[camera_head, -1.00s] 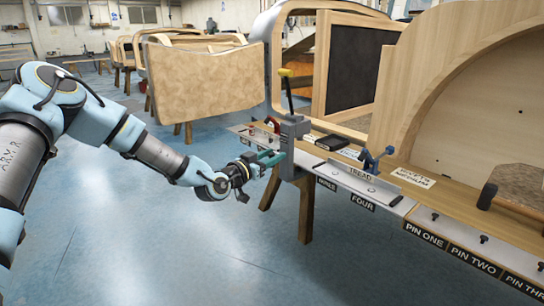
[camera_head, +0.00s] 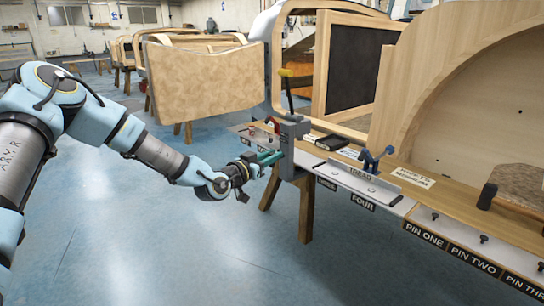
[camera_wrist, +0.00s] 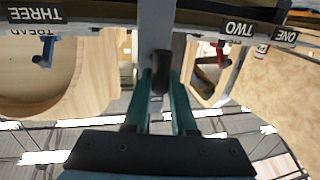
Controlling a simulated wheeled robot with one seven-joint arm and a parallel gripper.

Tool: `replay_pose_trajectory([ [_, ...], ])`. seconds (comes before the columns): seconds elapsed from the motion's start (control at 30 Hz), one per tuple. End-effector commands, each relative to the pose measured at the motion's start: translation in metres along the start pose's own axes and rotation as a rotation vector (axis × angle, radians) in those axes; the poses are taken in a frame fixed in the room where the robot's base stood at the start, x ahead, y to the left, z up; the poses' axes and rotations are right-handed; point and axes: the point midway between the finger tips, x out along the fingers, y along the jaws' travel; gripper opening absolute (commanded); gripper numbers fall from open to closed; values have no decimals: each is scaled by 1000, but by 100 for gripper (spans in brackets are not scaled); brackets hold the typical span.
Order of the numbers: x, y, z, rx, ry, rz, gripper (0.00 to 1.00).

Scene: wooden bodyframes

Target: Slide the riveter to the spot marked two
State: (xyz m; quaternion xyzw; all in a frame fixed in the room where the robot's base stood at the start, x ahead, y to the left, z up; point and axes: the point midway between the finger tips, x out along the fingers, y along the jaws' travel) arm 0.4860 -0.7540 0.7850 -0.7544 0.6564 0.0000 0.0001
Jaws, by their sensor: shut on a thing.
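The riveter is a grey upright tool (camera_head: 291,150) with a yellow-tipped lever, standing at the front edge of the long bench rail. My gripper (camera_head: 272,157) reaches it from the left, with teal fingers at its front. In the wrist view, my gripper (camera_wrist: 160,88) is shut on the riveter's dark knob (camera_wrist: 160,62), below the grey body (camera_wrist: 155,25). That view is upside down. The label TWO (camera_wrist: 239,28) is right of the riveter there, and THREE (camera_wrist: 36,13) is left of it. The riveter stands between these two labels.
The label ONE (camera_wrist: 285,36) lies beyond TWO. A blue clamp (camera_head: 370,160) stands on the rail right of the riveter, near the FOUR label (camera_head: 363,202). The floor (camera_head: 150,245) before the bench is clear.

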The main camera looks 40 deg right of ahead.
Motion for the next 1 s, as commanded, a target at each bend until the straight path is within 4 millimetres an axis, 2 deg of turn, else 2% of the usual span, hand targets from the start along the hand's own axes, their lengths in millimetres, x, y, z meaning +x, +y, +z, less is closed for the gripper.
replay_pose_trajectory([
  [0.67, 0, -4, 1, 2, 1, -1, 0],
  [0.87, 6, -34, 3, 4, 2, -5, 0],
  [1.0, 13, -68, 3, 7, 4, -7, 0],
])
